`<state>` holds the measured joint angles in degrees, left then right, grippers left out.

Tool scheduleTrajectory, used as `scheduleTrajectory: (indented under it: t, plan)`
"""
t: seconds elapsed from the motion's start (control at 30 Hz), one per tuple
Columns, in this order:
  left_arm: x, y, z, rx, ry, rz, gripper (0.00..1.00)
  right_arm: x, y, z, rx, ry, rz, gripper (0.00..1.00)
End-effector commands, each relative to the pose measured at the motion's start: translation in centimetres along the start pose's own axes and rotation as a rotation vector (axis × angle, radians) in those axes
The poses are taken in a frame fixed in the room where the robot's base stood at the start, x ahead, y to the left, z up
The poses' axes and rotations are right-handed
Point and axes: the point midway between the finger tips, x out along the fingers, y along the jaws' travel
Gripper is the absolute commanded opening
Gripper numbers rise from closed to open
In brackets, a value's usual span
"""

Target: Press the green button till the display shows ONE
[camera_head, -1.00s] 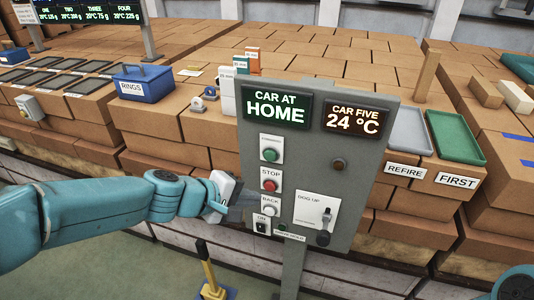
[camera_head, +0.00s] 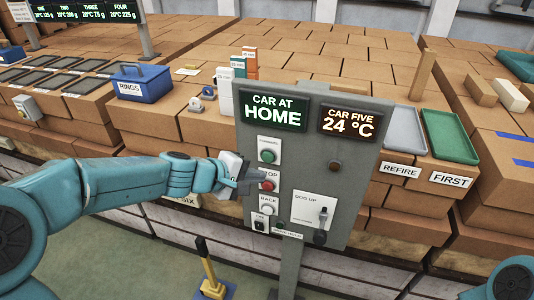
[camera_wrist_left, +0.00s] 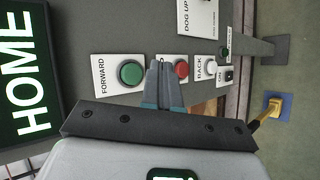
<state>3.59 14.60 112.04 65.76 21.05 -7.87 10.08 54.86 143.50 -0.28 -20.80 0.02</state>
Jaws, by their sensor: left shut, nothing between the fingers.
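The green button (camera_head: 267,156) sits on a white plate marked FORWARD on the grey control panel (camera_head: 330,180). It also shows in the left wrist view (camera_wrist_left: 131,73). The display (camera_head: 274,110) above it reads CAR AT HOME in light letters. My left gripper (camera_head: 258,175) is shut and empty. Its tips are at the panel between the green button and the red STOP button (camera_head: 268,185), closer to the red one in the left wrist view (camera_wrist_left: 182,69). I cannot tell whether the tips touch the panel. My right gripper is not in view.
The BACK button (camera_head: 267,209) and an ON switch (camera_head: 260,225) lie lower on the panel. A DOG UP lever (camera_head: 321,222) is to their right. A second display (camera_head: 348,122) reads CAR FIVE 24 °C. Brick stacks with trays stand behind the panel.

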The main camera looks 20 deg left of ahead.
Motion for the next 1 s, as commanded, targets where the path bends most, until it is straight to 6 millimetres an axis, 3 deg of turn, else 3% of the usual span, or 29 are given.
scheduleTrajectory:
  t: [0.33, 1.0]
  plan:
    - [2.2, 1.6, -1.6, 0.0, 0.0, -0.001, 0.0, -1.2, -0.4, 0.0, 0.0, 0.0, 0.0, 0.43]
    - [2.4, 1.7, -1.7, 0.0, 0.0, 0.0, 0.0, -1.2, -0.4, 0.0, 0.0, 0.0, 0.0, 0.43]
